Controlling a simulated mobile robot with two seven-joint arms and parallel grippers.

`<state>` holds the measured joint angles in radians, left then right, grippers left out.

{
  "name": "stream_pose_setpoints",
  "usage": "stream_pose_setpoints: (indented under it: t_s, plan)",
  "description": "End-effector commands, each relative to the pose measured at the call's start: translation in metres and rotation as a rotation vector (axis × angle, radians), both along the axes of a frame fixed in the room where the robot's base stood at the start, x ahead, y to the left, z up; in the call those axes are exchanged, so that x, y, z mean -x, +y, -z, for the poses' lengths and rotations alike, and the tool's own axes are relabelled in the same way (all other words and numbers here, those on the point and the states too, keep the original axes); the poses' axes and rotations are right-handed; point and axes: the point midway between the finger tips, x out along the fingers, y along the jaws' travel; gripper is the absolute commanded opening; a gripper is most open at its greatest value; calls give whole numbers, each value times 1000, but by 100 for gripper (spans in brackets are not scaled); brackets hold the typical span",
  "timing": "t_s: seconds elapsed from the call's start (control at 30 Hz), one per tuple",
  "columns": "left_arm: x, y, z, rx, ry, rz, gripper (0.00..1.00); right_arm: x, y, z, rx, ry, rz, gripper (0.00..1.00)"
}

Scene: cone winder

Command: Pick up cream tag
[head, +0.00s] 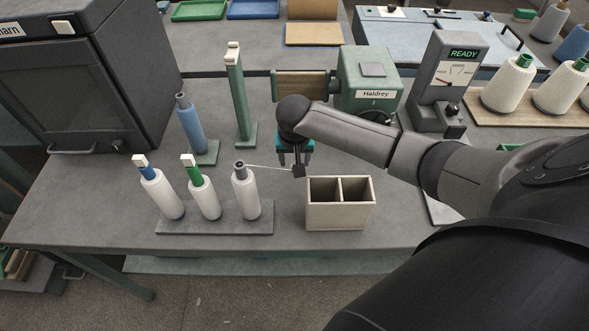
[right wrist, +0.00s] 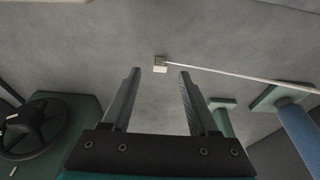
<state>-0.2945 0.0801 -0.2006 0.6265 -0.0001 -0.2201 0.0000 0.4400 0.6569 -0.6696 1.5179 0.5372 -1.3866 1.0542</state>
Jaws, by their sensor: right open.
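A small cream tag (right wrist: 160,68) with a grey upper part shows in the right wrist view, at the end of a pale thread (right wrist: 240,80). It lies just beyond the fingertips, roughly centred between them and not gripped. In the head view the thread (head: 268,166) runs from the top of the grey-tipped white cone (head: 245,190) to beneath my right gripper (head: 295,158). The tag's cream face cannot be made out there. My right gripper, also in the right wrist view (right wrist: 157,75), is open and empty, pointing down. My left gripper is not in view.
A two-compartment box (head: 340,217) stands close in front of my right gripper. A cone rack (head: 215,222), a blue cone (head: 190,125) and a green post (head: 240,105) stand to the left. The green Haldrey machine (head: 368,80) is behind. Bare tabletop lies around the gripper.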

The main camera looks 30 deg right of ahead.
Motion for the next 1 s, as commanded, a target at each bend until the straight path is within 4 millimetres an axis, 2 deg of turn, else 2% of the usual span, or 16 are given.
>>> stream_pose_setpoints:
  t_s: [0.03, 0.2, 0.5, 1.0]
  plan:
    - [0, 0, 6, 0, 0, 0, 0, -2, -1, 10, 0, 1, 1, 60]
    - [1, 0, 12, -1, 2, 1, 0, -7, -4, 28, -1, 1, 0, 60]
    - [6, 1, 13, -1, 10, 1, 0, -8, -4, 31, -1, 0, -1, 60]
    - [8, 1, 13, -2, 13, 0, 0, -7, -5, 31, 0, 0, -1, 5]
